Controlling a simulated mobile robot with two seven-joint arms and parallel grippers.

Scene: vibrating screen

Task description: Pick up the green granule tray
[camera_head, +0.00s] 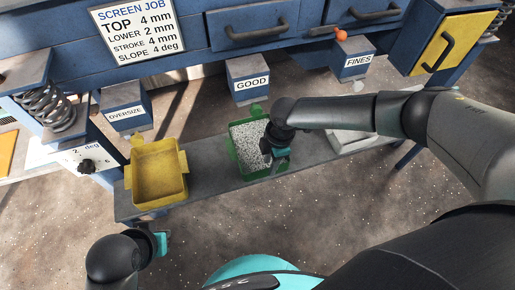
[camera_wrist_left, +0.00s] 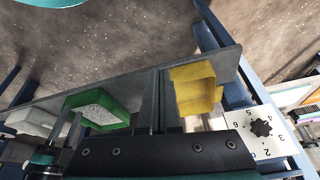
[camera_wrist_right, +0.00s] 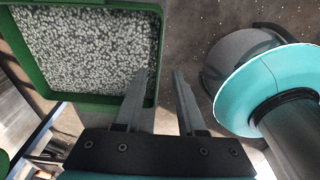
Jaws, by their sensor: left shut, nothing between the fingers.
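The green granule tray (camera_head: 235,156) sits on the grey shelf below the GOOD chute, filled with grey-white granules. My right gripper (camera_head: 272,160) is at its right side, partly covering that side in the head view. In the right wrist view, my right gripper (camera_wrist_right: 160,85) has its fingers apart, one over the granules and one outside the tray rim (camera_wrist_right: 157,45). Contact with the rim cannot be told. My left gripper (camera_head: 161,244) is shut and empty, in front of the shelf. The green tray also shows in the left wrist view (camera_wrist_left: 75,102).
A yellow empty tray (camera_head: 158,178) stands at the shelf's left, below the OVERSIZE chute (camera_head: 125,112). A pale tray (camera_head: 352,138) lies to the right, partly behind my right arm. The GOOD chute (camera_head: 250,85) overhangs behind the green tray. The floor in front is open.

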